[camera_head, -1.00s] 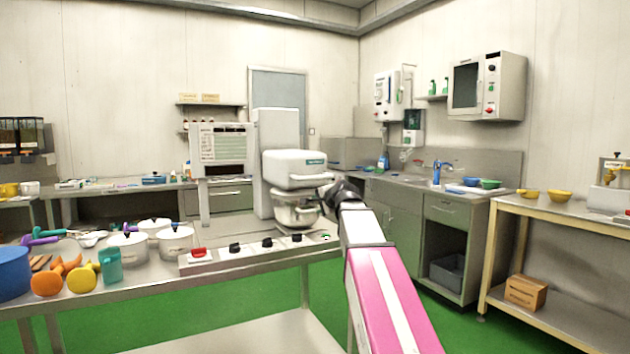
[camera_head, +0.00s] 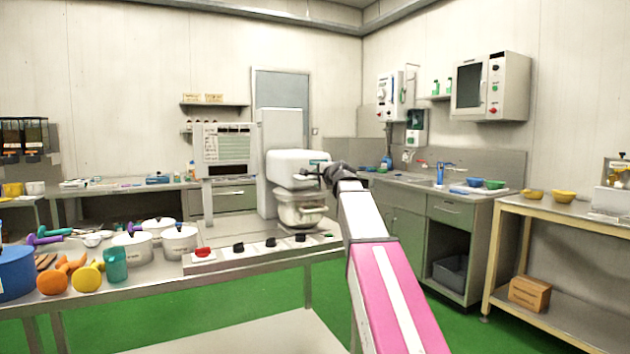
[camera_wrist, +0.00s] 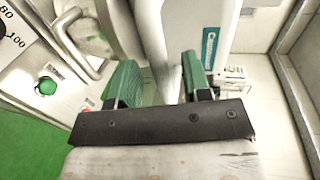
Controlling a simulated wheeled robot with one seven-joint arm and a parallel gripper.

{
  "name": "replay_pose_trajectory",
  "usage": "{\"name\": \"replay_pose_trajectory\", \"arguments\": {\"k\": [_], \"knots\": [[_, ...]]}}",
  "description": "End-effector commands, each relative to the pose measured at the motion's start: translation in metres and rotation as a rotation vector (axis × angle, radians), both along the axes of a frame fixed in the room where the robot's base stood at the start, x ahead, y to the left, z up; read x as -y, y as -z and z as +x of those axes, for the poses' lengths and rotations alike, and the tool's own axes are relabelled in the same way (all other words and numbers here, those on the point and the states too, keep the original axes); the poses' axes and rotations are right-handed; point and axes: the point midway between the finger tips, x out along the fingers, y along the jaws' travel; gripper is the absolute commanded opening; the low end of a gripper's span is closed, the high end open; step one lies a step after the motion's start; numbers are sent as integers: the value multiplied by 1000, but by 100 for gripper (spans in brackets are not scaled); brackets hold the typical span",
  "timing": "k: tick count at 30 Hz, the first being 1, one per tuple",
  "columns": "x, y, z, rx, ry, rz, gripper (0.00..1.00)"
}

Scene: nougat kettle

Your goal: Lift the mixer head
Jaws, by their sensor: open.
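The mixer head (camera_head: 292,168) is a white rounded block on the mixer's column, above the metal bowl (camera_head: 300,207) on the steel table. In the wrist view the white mixer head (camera_wrist: 205,25) with its teal label lies in front of and between my fingers. My gripper (camera_wrist: 158,80) has two green finger pads standing apart, with nothing clearly clamped between them. In the head view my gripper (camera_head: 326,172) is at the right front edge of the head, partly hiding it. Whether the pads touch the head cannot be told.
A control strip (camera_head: 240,257) with a red button and black knobs runs along the table's front edge. White pots (camera_head: 180,243) stand to the left. A green button (camera_wrist: 46,86) and the bowl's handle (camera_wrist: 75,35) are close to my gripper.

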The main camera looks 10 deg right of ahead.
Motion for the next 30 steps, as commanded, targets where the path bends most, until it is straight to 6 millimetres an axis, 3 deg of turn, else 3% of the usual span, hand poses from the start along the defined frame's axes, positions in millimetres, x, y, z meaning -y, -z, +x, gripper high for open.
{"name": "replay_pose_trajectory", "arguments": {"k": [1,6,16,20,26,30], "knots": [[-3,1,12,-1,-1,0,44],[-10,6,29,0,-1,0,44],[-11,8,32,0,0,0,44],[-11,7,32,0,0,0,2],[-11,6,32,0,0,0,0],[-11,-5,32,2,0,1,0]]}}
